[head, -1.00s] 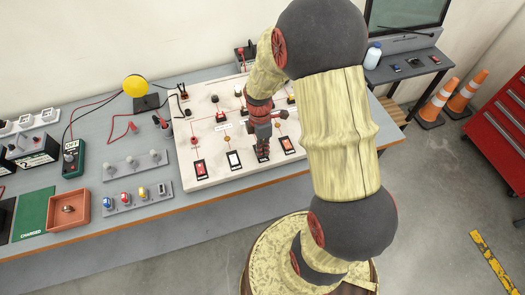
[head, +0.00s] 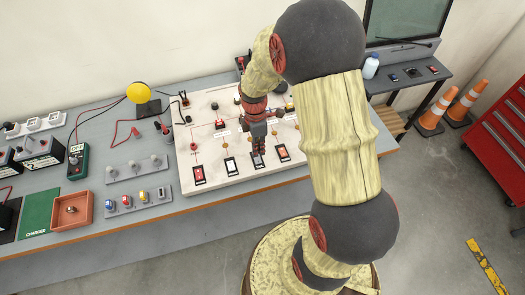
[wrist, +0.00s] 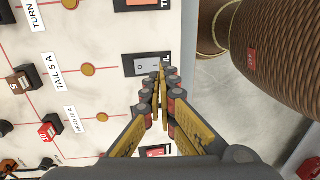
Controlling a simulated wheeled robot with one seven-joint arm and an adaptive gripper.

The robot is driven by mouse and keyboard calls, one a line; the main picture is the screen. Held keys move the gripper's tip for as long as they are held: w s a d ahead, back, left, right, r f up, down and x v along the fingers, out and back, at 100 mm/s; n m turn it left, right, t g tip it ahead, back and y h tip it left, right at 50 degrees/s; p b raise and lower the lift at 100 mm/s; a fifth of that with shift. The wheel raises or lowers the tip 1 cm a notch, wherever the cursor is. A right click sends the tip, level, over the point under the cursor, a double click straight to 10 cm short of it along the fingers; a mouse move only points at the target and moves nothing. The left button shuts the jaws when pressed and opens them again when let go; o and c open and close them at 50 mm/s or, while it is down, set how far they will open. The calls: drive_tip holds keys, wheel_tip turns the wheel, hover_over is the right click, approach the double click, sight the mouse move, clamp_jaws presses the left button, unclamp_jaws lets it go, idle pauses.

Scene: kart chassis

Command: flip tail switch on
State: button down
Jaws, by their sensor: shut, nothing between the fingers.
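The tail switch (wrist: 147,65) is a dark-framed rocker with a grey face in the wrist view, in line with the "TAIL 5 A" label (wrist: 59,77). My gripper (wrist: 161,72) is shut and empty, its fingertips at the rocker's right end and covering part of it. I cannot tell whether they touch it. In the head view the tail switch (head: 258,162) is in the front row of the white board (head: 215,179), just below my gripper (head: 259,152). Which way the rocker is tipped is unclear.
Neighbouring rockers stand close on both sides, one (head: 231,165) to the left and one (head: 283,152) to the right. Wires, knobs and fuses fill the board behind. A strip of coloured switches (head: 138,201) and an orange tray (head: 72,210) lie to the left.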

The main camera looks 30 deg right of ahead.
wheel_tip(320, 180, up, 9)
drive_tip(key=s, duration=0.1)
drive_tip(key=shift+a+r+p, duration=0.15)
drive_tip(key=shift+a+p, duration=0.05)
drive_tip(key=shift+p, duration=0.2)
idle(0.3)
drive_tip(key=s+a+r+m+t+b, duration=0.7)
drive_tip(key=s+a+r+m, duration=0.3)
drive_tip(key=s+r+m, duration=0.3)
drive_tip(key=shift+s+r+m, duration=0.3)
drive_tip(key=shift+r+m, duration=0.25)
drive_tip(key=shift+m, duration=0.35)
